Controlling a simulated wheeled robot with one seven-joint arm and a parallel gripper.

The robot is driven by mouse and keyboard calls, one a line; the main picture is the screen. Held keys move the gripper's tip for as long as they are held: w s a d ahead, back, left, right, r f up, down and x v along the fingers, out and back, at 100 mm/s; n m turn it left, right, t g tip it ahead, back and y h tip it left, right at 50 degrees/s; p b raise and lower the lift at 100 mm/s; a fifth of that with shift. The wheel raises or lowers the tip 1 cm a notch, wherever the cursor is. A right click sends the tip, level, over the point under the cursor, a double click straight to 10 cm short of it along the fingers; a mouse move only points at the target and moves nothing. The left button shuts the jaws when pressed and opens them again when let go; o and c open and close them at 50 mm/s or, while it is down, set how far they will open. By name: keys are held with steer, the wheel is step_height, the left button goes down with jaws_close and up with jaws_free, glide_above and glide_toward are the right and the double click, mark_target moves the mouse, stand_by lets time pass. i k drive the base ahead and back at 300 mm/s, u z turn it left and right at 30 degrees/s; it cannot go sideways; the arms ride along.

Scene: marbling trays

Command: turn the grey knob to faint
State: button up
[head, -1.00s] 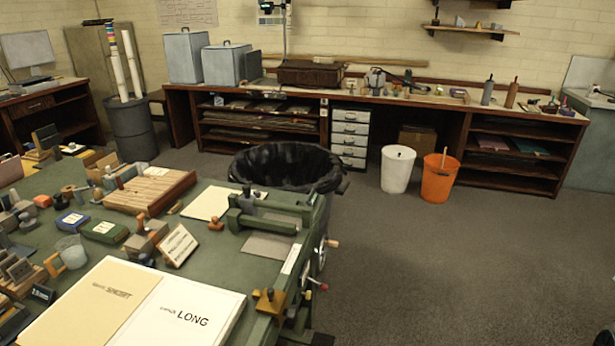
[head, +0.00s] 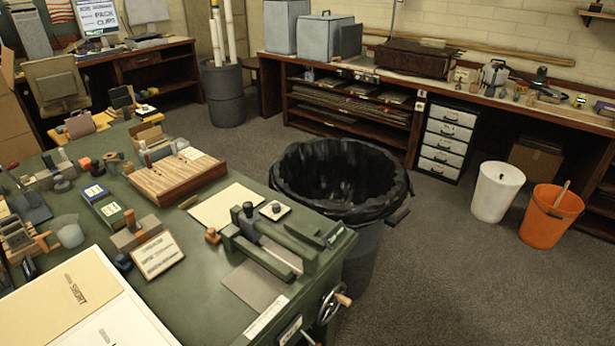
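I cannot make out a grey knob marked faint with certainty. A small dark grey round knob (head: 276,207) sits on a pale square plate by the green press (head: 270,245) on the green table. Any marking on the plate is too small to read. Another dark upright knob (head: 247,209) stands on the press beside it. A handwheel with a wooden handle (head: 333,303) is on the press's near side. My gripper is not in view.
The green table (head: 205,290) holds stamps, a wooden type block (head: 175,178) and card stacks. A black-lined bin (head: 340,180) stands close behind the press. White (head: 497,192) and orange (head: 550,215) buckets stand farther right. Grey floor (head: 450,270) is open on the right.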

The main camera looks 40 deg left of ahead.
mark_target(275, 208)
steer(key=u, duration=0.7)
steer(key=i, duration=0.9)
steer(key=u, duration=1.4)
steer(key=i, duration=0.35)
steer(key=u, duration=0.15)
